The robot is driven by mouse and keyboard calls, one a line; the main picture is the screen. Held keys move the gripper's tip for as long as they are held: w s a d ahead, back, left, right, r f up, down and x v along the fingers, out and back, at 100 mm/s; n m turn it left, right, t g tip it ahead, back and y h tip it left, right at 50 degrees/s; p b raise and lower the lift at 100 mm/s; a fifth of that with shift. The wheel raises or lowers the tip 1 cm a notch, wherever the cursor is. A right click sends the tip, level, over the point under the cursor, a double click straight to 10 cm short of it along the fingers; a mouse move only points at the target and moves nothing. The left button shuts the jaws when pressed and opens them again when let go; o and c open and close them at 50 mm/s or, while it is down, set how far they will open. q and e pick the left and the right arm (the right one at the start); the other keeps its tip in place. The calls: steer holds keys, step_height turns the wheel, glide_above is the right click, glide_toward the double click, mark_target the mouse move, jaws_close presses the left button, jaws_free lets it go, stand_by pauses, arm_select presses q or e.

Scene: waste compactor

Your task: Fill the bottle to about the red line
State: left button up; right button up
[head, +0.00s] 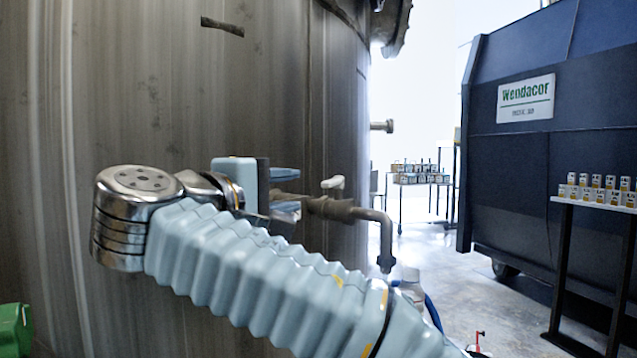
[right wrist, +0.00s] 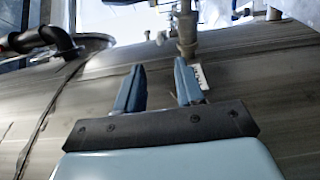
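My right gripper (head: 287,190) is open and empty beside the tank wall, its two blue fingers pointing right towards the tap. Its open fingers also show in the right wrist view (right wrist: 160,68). The tap (head: 340,209) sticks out from the large metal tank, with a pale handle (head: 333,184) on top and a spout (head: 386,250) bent downward. The tap's pipe also shows just beyond the fingertips in the right wrist view (right wrist: 187,38). A small pale object below the spout is partly hidden by my right arm; I cannot tell whether it is the bottle. No red line shows. My left gripper is not in view.
The tank (head: 150,90) fills the left side. A dark blue compactor (head: 490,170) stands at right, behind a stand with several small boxes (head: 597,190). A shelf with boxes (head: 420,178) is farther back. A green object (head: 14,330) is at lower left.

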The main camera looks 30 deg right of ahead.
mark_target(321, 185)
steer(key=x, duration=1.3)
steer(key=shift+d, duration=0.15)
steer(key=shift+c, duration=0.4)
jaws_close()
